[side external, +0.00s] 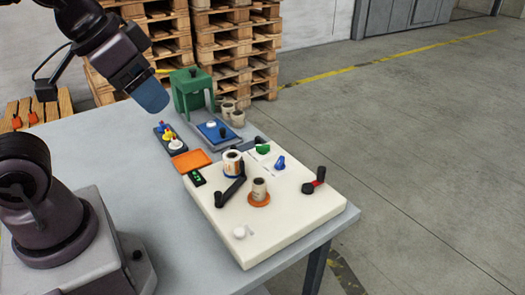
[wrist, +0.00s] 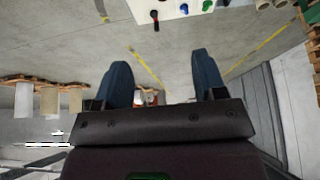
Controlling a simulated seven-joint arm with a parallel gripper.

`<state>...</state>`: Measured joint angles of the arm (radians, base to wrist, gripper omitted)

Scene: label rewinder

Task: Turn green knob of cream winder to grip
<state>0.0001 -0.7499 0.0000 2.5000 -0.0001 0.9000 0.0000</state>
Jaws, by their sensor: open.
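The cream winder (side external: 290,224) is a flat box on the grey table; its edge also shows at the top of the wrist view (wrist: 140,9). Its green knob (side external: 263,149) sits near the back edge of its top, beside a blue knob (side external: 280,162). The green knob also shows at the top of the wrist view (wrist: 207,5). The winder also bears a black lever with a red part (side external: 314,181), a white knob (side external: 240,232) and two label rolls. My gripper (side external: 156,106) is open and empty, raised above the table to the left of the winder, well apart from the green knob.
A green press (side external: 190,92), a dark panel with several coloured knobs (side external: 172,138) and an orange tray (side external: 191,161) stand behind and left of the winder. Several cups stand by the press. Stacked pallets (side external: 230,40) rise behind. The air over the winder is clear.

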